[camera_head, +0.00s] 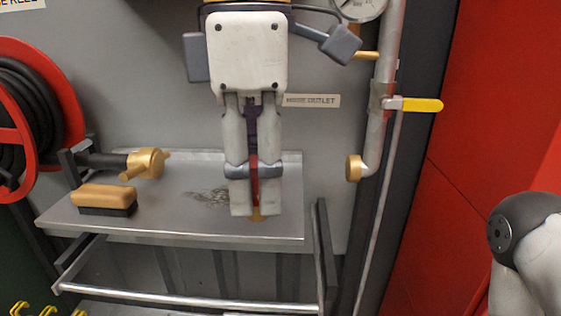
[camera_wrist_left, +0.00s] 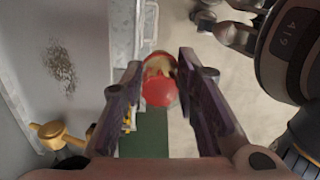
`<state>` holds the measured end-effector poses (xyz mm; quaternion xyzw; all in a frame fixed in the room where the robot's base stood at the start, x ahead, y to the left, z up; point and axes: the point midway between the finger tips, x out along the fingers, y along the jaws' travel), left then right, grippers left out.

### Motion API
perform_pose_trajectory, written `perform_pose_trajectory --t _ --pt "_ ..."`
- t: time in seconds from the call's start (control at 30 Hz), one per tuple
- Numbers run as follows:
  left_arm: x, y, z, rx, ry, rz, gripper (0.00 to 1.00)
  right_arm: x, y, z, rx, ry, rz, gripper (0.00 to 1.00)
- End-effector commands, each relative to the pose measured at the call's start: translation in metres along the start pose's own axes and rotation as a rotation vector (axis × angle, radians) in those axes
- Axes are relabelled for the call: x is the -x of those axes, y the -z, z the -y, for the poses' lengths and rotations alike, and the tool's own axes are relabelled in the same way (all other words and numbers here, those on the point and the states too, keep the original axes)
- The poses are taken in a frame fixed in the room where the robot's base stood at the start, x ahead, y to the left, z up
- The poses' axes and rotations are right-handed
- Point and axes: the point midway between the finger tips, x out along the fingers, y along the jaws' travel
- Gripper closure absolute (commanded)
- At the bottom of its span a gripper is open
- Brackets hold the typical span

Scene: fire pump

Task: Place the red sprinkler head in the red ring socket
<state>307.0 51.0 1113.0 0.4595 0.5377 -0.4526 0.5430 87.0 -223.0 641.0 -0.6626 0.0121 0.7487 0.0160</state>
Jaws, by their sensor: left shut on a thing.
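My left gripper (camera_head: 255,205) is shut on the red sprinkler head (camera_head: 254,178), which shows as a narrow red strip between its fingers, with a brass tip just below them. The gripper points down in front of the metal shelf. In the left wrist view, the sprinkler head (camera_wrist_left: 160,92) is a rounded red piece with a brass part, between the fingertips of the left gripper (camera_wrist_left: 157,75). Most of it is hidden by the fingers in the head view. I cannot make out the red ring socket in either view.
The metal shelf (camera_head: 170,222) holds a wooden-backed brush (camera_head: 106,198) and a brass-ended nozzle (camera_head: 146,163). A red hose reel (camera_head: 70,90) is at left. A vertical pipe (camera_head: 376,130) with a yellow-handled valve (camera_head: 420,105) stands right of the gripper.

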Motion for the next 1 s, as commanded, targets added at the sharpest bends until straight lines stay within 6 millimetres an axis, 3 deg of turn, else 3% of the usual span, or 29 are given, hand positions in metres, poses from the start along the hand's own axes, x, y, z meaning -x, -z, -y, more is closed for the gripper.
perform_pose_trajectory --t 0.17,0.3,0.5,0.6,0.73,0.87,0.93,1.0 --pt "-0.058 0.024 -0.033 -0.327 0.009 0.0 1.0 0.0 0.0 0.0 0.0 0.0 0.0 0.6" --pt "-0.121 0.054 -0.052 -0.726 0.01 0.006 1.0 0.0 0.0 0.0 0.0 0.0 0.0 0.6" --pt "-0.207 0.099 -0.048 -1.341 0.009 0.015 1.0 0.0 0.0 0.0 0.0 0.0 0.0 0.6" --pt "-0.235 0.113 -0.037 -1.567 0.006 0.017 1.0 0.0 0.0 0.0 0.0 0.0 0.0 0.6" --pt "-0.252 0.121 -0.027 -1.721 0.001 0.02 1.0 0.0 0.0 0.0 0.0 0.0 0.0 0.6" --pt "-0.253 0.122 -0.028 -1.745 -0.001 0.01 1.0 0.0 0.0 0.0 0.0 0.0 0.0 0.6" --pt "-0.248 0.121 -0.028 -1.742 -0.006 0.013 1.0 0.0 0.0 0.0 0.0 0.0 0.0 0.6" --pt "-0.228 0.12 -0.026 -1.74 -0.012 0.018 1.0 0.0 0.0 0.0 0.0 0.0 0.0 0.6"
